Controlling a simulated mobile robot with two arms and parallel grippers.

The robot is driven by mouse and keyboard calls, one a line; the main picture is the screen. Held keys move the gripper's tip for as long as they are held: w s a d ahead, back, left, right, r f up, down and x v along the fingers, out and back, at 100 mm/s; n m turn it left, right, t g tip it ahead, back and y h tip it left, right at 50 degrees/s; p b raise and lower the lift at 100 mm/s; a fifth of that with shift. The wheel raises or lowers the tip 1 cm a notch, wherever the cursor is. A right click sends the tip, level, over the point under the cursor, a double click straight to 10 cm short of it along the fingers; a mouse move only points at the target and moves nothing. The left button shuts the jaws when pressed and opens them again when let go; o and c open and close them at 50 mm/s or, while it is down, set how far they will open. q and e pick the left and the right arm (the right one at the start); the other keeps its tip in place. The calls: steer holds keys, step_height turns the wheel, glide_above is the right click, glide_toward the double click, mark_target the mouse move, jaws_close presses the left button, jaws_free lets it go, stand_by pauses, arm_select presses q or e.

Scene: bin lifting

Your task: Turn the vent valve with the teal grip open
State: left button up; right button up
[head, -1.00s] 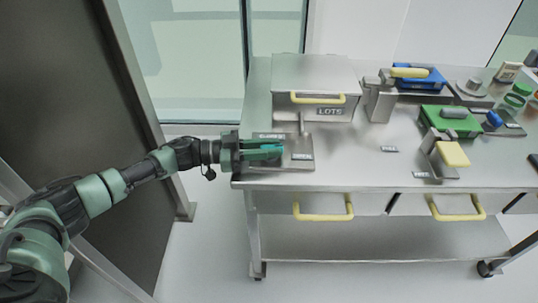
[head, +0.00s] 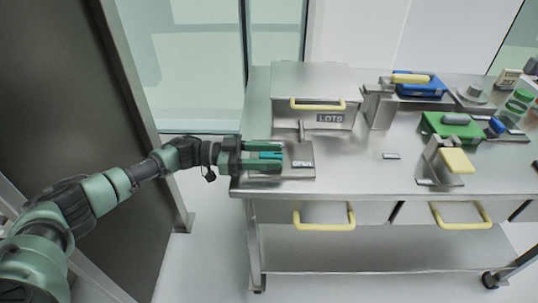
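The vent valve's teal grip (head: 270,155) shows as a small teal bar on a flat metal plate (head: 300,174) at the left end of the steel table. A label reading OPEN (head: 302,164) lies just right of the grip. My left gripper (head: 264,156) reaches in from the left, with one dark green finger on the far side of the grip and one on the near side. The fingers stand apart with a narrow gap to the grip. They hide part of the valve. My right gripper is not in view.
A metal bin marked LOTS (head: 313,110) with a yellow handle stands behind the plate. Blue (head: 420,88) and green (head: 450,124) devices and a yellow-padded lever (head: 457,160) stand to the right. The table middle (head: 380,175) is mostly clear. Drawers with yellow handles (head: 324,222) sit below.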

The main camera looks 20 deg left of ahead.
arm_select(q)
steer(key=shift+a, duration=0.1)
steer(key=b+v, duration=0.1)
steer(key=v, duration=0.6)
steer(key=shift+s+a+b, duration=0.1)
steer(key=shift+a+b, duration=0.15)
steer(key=shift+b, duration=0.1)
